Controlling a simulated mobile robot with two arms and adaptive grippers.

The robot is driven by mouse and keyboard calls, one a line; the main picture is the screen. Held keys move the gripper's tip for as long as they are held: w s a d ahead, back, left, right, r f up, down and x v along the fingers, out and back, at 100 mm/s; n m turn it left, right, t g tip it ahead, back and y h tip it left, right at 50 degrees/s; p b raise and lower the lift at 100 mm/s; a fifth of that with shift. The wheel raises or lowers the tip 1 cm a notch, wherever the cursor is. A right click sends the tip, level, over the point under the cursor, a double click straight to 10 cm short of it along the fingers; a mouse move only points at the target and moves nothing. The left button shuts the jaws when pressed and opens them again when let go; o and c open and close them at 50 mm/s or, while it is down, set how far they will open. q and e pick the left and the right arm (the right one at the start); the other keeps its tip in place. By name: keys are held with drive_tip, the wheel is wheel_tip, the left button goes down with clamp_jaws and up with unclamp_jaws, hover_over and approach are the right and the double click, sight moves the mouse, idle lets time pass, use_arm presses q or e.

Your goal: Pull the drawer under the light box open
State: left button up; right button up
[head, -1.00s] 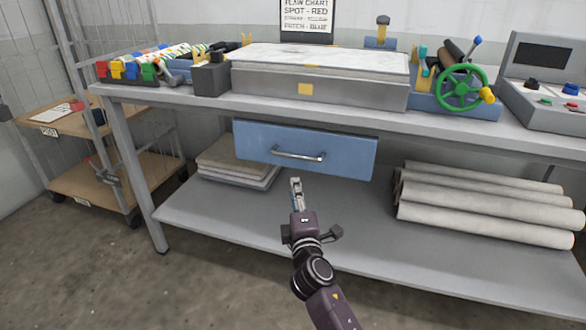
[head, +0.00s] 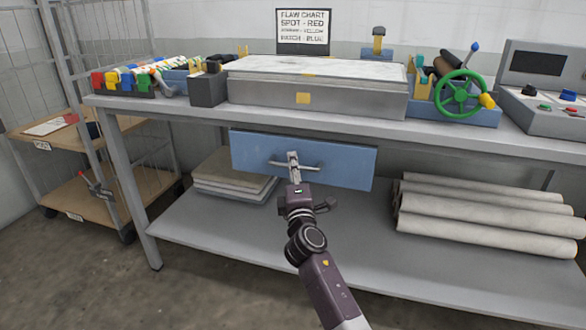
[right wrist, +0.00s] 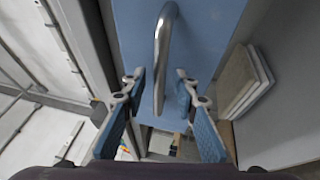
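The blue drawer (head: 345,167) is under the table, below the grey light box (head: 350,96) with its pale top. Its front has a silver bar handle (head: 312,168). My right gripper (head: 293,157) is at the middle of the handle in the head view and covers part of it. In the right wrist view, the two blue-padded fingers (right wrist: 158,88) are apart, one on each side of the handle bar (right wrist: 161,45). A gap shows between the bar and each finger. The drawer looks shut. My left gripper is not in view.
Grey slabs (head: 228,178) lie on the lower shelf (head: 330,245) at left, and pale rolls (head: 480,215) at right. A green handwheel (head: 461,94) and a control box (head: 545,88) stand on the table. A wooden cart (head: 90,195) stands at left.

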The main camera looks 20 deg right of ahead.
clamp_jaws()
drive_tip(key=shift+a, duration=0.1)
idle(0.4)
